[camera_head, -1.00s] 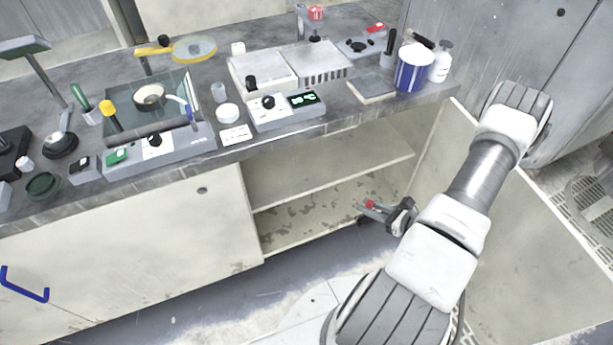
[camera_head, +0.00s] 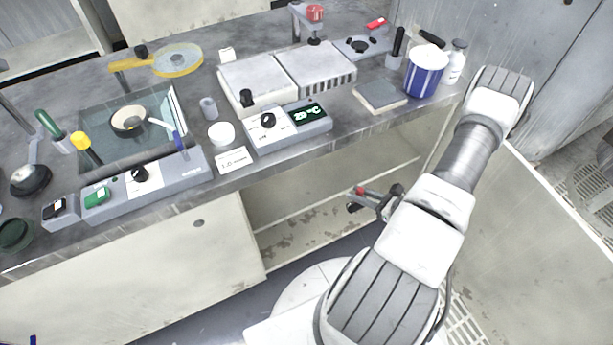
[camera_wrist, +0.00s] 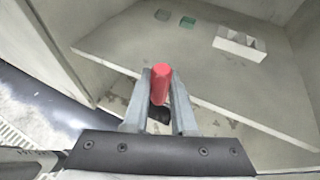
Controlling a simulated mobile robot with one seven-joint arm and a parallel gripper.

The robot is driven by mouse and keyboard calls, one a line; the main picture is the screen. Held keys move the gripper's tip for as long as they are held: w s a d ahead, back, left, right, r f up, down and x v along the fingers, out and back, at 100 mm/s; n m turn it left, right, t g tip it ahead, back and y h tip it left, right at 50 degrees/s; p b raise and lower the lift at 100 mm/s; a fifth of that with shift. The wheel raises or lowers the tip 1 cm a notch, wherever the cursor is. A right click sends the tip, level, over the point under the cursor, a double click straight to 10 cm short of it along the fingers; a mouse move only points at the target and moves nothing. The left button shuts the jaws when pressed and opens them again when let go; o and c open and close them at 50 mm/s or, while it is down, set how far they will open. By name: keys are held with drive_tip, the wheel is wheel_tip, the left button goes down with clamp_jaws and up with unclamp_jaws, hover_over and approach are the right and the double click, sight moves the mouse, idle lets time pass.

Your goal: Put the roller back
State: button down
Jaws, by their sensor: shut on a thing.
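My gripper (camera_head: 372,199) is low in front of the open cabinet under the bench. In the wrist view my gripper (camera_wrist: 159,105) is shut on a red-ended thing with a dark part below, which looks like the roller (camera_wrist: 161,83). Its red end (camera_head: 360,190) also shows in the head view. The rest of it is mostly hidden between the fingers. Beyond the fingers in the wrist view is a pale cabinet shelf (camera_wrist: 200,72). The held thing appears clear of the shelf, though the gap is hard to judge.
The open cabinet door (camera_head: 545,235) stands to the right of my arm. The benchtop above is crowded, with a blue-and-white tub (camera_head: 424,76) near its right end.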

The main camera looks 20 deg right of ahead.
drive_tip(key=shift+w+a+r+b+x, duration=0.2)
drive_tip(key=shift+r+b+x, duration=0.65)
drive_tip(key=shift+x, duration=2.15)
drive_tip(key=shift+w+r+b+x, duration=0.35)
drive_tip(key=shift+b+x, duration=0.9)
drive_tip(key=shift+x, duration=1.75)
drive_tip(key=shift+w+a+r+b+x, duration=0.15)
drive_tip(key=shift+r+b+x, duration=0.7)
drive_tip(key=shift+x, duration=2.15)
drive_tip(key=shift+f, duration=0.3)
drive_tip(key=shift+f, duration=0.1)
drive_tip(key=c, duration=0.7)
unclamp_jaws()
drive_tip(key=shift+s+d+r, duration=0.15)
drive_tip(key=shift+s+r, duration=0.1)
drive_tip(key=shift+r, duration=0.1)
drive_tip(key=p+v, duration=0.3)
drive_tip(key=v, duration=0.8)
drive_tip(key=shift+s+d, duration=0.1)
drive_tip(key=shift+s, duration=0.1)
